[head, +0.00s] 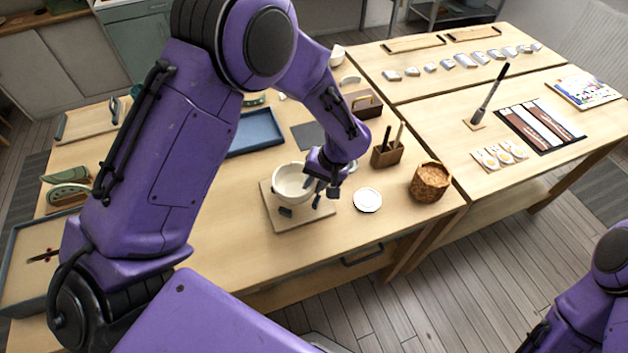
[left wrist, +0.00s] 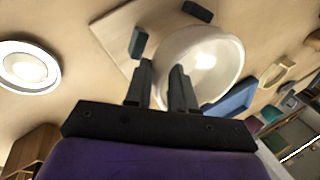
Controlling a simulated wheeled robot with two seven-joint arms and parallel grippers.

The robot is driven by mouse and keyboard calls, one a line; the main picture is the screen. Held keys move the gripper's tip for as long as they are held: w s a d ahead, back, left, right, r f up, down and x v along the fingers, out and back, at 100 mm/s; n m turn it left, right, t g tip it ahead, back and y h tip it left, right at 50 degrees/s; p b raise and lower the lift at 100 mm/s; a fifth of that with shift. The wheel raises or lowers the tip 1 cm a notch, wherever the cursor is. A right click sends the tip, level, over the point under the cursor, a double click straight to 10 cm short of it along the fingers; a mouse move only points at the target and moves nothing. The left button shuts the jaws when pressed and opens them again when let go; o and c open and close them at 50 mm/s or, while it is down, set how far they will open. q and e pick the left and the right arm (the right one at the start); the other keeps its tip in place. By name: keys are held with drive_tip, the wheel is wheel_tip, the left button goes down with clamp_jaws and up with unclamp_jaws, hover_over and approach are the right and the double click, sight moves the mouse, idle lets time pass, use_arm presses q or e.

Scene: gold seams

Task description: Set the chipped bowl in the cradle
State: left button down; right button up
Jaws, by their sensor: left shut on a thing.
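The chipped bowl (head: 291,184) is white and sits at a wooden board with dark grey blocks, the cradle (head: 303,226). My left gripper (head: 319,190) is at the bowl's right side in the head view, shut on its rim. In the left wrist view, the bowl (left wrist: 209,58) is at the fingertips of my left gripper (left wrist: 163,77), and two dark blocks of the cradle (left wrist: 118,24) show beside it. Whether the bowl rests on the blocks or hangs just above them I cannot tell. My right gripper is out of view; only part of that arm shows at the lower right.
A white saucer (head: 367,200) lies right of the cradle. A woven basket (head: 430,182) and a wooden tool holder (head: 387,153) stand further right. A blue tray (head: 256,133) is behind. The table in front of the cradle is clear.

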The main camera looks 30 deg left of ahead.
use_arm(q)
drive_tip(key=shift+f, duration=0.85)
idle(0.7)
drive_tip(key=shift+r+p, duration=2.35)
drive_tip(key=shift+p, duration=0.05)
drive_tip(key=shift+f, duration=0.15)
drive_tip(key=shift+f, duration=0.55)
drive_tip(key=shift+w, duration=0.1)
drive_tip(key=shift+f, duration=0.45)
